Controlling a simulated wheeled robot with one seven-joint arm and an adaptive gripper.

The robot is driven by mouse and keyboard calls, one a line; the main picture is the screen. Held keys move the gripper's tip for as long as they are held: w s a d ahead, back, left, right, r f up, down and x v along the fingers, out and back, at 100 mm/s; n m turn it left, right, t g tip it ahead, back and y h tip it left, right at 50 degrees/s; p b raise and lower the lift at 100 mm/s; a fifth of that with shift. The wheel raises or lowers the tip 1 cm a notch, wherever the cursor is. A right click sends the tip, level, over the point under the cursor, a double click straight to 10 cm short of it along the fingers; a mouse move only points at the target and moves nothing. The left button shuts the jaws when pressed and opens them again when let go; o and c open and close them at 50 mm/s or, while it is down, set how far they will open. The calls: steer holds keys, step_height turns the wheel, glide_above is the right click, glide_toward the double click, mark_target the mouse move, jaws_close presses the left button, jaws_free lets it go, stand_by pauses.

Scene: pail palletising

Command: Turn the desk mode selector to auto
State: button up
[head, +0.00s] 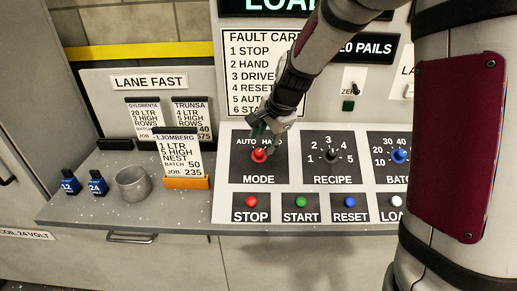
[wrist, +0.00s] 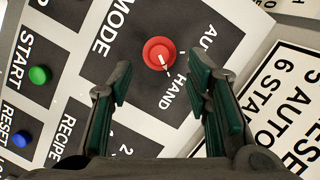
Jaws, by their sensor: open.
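The mode selector (head: 259,155) is a red round knob on the dark MODE panel of the desk, with AUTO printed at its upper left and HAND at its upper right. In the wrist view the red knob (wrist: 154,50) shows a white pointer mark turned toward the HAND side. My gripper (head: 268,133) is just above the knob in the head view and partly covers the HAND label. In the wrist view my gripper (wrist: 157,80) is open, its green-padded fingers apart, with the knob beyond and between the tips. No contact with the knob is visible.
The recipe knob (head: 332,155) and blue batch knob (head: 399,156) stand to the right. Below are the red stop (head: 251,201), green start (head: 300,202) and blue reset (head: 350,202) buttons. A metal cup (head: 132,184) and an orange card holder (head: 187,183) stand left.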

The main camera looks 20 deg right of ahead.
mark_target(258, 152)
steer(key=x, duration=0.5)
steer(key=shift+w+a+f, duration=0.1)
steer(key=shift+w+f, duration=0.05)
steer(key=shift+f, duration=0.15)
steer(key=shift+c, duration=0.4)
jaws_close()
